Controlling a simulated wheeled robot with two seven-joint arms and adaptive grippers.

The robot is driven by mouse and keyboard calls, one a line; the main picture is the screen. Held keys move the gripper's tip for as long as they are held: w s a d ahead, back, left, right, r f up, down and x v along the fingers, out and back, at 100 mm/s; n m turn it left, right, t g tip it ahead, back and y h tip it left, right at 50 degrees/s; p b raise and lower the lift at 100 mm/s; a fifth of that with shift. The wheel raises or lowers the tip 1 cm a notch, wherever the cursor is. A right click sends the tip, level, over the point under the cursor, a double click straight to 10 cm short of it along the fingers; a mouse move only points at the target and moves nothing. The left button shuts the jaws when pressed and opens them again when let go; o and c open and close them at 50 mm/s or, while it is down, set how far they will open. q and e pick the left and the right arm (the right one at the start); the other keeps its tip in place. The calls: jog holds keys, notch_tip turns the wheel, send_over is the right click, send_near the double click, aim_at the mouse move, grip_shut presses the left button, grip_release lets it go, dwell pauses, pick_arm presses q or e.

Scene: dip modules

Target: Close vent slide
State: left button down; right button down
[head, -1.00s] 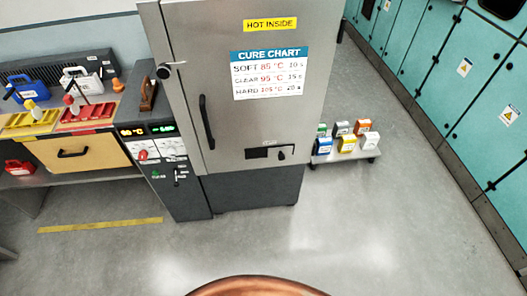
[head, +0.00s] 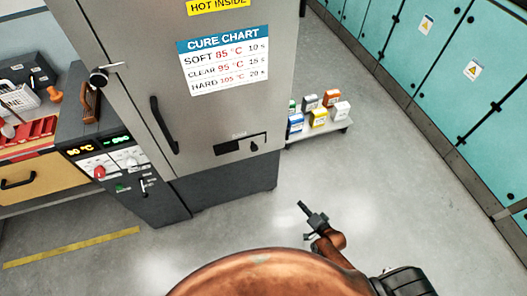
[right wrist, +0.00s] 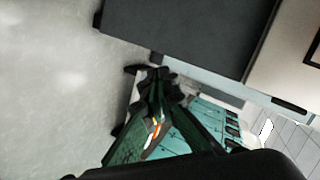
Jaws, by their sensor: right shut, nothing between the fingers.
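The vent slide (head: 254,147) is a small black knob and plate at the right part of a dark slot low on the grey oven door (head: 190,130). The slot's left part looks dark; the exact slide position is too small to tell. My right gripper (head: 303,208) is shut and empty, over the floor in front and to the right of the oven, well apart from the vent. In the right wrist view its fingers (right wrist: 155,85) are together, with the oven's dark base (right wrist: 190,35) beyond. My left gripper is not in view.
A long black door handle (head: 163,125) stands out left of the vent. A control panel (head: 115,165) is at the oven's left. A low cart (head: 320,132) with several coloured boxes stands right of the oven. Teal cabinets (head: 440,90) line the right. The floor in front is clear.

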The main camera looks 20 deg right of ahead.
jog(key=w+a+r+m+t+y, duration=0.15)
jog(key=w+r, duration=0.25)
jog(key=r, duration=0.4)
jog(key=w+a+r+m+t+b, duration=0.1)
jog(key=w+a+r+m+t, duration=0.15)
jog(key=r, duration=0.45)
jog(key=w+a+r+m+t+y, duration=0.1)
jog(key=w+a+r+m, duration=0.2)
jog(key=r, duration=0.5)
jog(key=b, duration=0.1)
send_near(257, 142)
jog(key=w+d, duration=0.3)
jog(key=w, duration=0.2)
jog(key=a, duration=0.1)
jog(key=s+a+p, duration=0.1)
jog(key=a, duration=0.1)
jog(key=shift+a+y, duration=0.15)
jog(key=shift+y, duration=0.1)
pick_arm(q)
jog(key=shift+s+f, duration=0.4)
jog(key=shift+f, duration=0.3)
pick_arm(e)
jog(key=shift+w+a+f, duration=0.1)
jog(key=shift+a, duration=0.25)
